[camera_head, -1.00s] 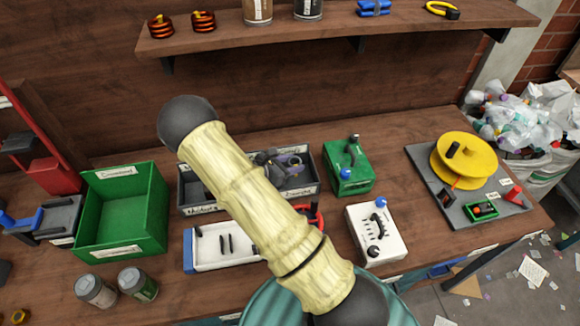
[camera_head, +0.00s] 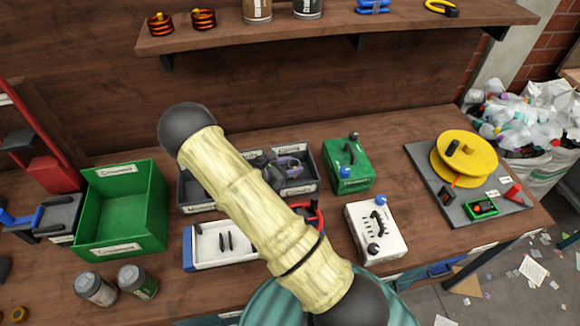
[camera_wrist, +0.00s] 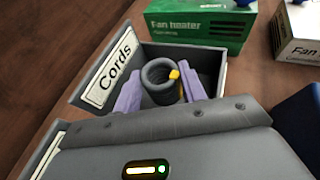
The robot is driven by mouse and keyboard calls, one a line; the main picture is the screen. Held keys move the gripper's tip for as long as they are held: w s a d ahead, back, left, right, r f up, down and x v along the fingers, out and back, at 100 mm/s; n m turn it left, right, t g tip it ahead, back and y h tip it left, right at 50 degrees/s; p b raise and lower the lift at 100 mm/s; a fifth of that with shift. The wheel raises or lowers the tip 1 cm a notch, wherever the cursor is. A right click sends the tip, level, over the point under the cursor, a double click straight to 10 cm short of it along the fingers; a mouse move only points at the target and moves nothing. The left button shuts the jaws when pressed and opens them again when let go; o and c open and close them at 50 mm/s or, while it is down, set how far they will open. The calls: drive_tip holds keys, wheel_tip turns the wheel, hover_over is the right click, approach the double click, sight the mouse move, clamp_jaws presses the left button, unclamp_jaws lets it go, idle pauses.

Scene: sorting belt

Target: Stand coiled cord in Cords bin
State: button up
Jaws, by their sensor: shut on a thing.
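The grey coiled cord (camera_wrist: 162,80) with a yellow tip or band is between the purple fingers of my gripper (camera_wrist: 163,88) in the wrist view. The coil's round opening faces up and toward the camera. The grey Cords bin (camera_wrist: 98,84), with a white label, surrounds the cord in that view. I cannot tell whether the cord touches the bin floor. In the head view my gripper (camera_head: 287,164) is at the right compartment of the grey bin row (camera_head: 300,188). My arm hides part of the row and most of the gripper there.
A green fan heater box (camera_head: 347,166) stands close to the right of the bins, with a white box (camera_head: 376,231) in front of it. A white tray (camera_head: 207,258) lies in front of the bins. A green bin (camera_head: 99,218) stands to the left. A shelf (camera_head: 340,30) hangs above.

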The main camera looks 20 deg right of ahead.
drive_tip(key=o, duration=1)
drive_tip(key=shift+s+a+f, duration=0.1)
drive_tip(key=shift+s+f, duration=0.2)
drive_tip(key=shift+f, duration=0.45)
drive_tip(key=shift+w+r+p, duration=0.15)
drive_tip(key=shift+r+p, duration=0.4)
drive_tip(key=shift+r, duration=0.1)
drive_tip(key=v, duration=0.4)
drive_tip(key=b+v, duration=0.1)
drive_tip(key=v, duration=0.7)
drive_tip(key=shift+w+r+b, duration=0.3)
drive_tip(key=s+r+m+y, duration=0.4)
drive_tip(key=s+m, duration=0.1)
drive_tip(key=m, duration=0.2)
drive_tip(key=s+r+m+y, duration=0.4)
drive_tip(key=s+m, duration=0.1)
drive_tip(key=m, duration=0.2)
drive_tip(key=s+r+m+g+y, duration=0.1)
drive_tip(key=s+r+m+y, duration=0.3)
drive_tip(key=s+m+y, duration=0.1)
drive_tip(key=shift+s+r+m, duration=0.35)
drive_tip(key=shift+s+m, duration=0.05)
drive_tip(key=shift+m, duration=0.5)
